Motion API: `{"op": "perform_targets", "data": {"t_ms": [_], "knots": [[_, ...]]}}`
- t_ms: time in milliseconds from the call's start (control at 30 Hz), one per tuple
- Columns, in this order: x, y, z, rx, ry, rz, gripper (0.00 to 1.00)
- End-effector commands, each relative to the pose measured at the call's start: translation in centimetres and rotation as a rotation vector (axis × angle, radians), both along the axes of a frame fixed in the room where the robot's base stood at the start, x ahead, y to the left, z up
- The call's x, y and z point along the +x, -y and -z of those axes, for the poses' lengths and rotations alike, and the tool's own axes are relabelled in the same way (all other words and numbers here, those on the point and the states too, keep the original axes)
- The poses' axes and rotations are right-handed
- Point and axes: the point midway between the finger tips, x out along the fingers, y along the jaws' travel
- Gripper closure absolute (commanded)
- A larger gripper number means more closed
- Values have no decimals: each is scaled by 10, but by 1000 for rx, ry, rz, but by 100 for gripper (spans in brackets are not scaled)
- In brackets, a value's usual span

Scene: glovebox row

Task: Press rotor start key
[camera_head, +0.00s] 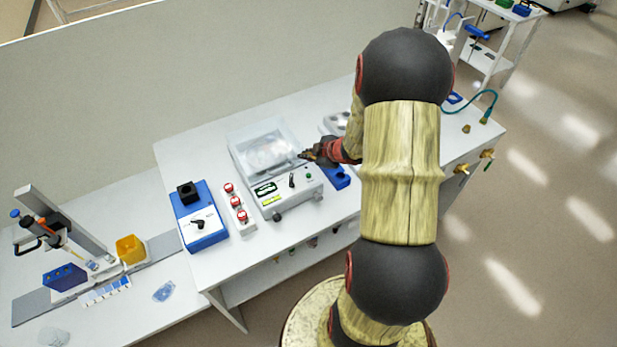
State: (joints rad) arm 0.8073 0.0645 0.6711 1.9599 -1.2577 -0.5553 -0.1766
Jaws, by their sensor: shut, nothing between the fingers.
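A pale grey bench machine (254,190) with a clear lid (268,148) over a round shape stands on the white bench. I cannot read any label, so which control is the rotor start key is not certain. My gripper (304,155) is shut and empty. In the picture it lies over the machine's right rear part, above the green key and apart from it. Its height over the machine is hard to tell.
A blue box (203,232) with a black knob and a white strip with red buttons (237,209) stand left of the machine. A blue item (339,177) lies close on its right. Pipetting gear and a yellow tub (130,249) are at far left. Brass taps edge the bench's right end.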

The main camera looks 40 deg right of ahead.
Motion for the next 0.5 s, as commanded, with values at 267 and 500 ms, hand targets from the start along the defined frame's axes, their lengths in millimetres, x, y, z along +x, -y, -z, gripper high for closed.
{"op": "perform_targets", "data": {"t_ms": [267,500], "knots": [[0,0,38,0,0,0,100],[0,0,64,1,-1,0,100]]}}
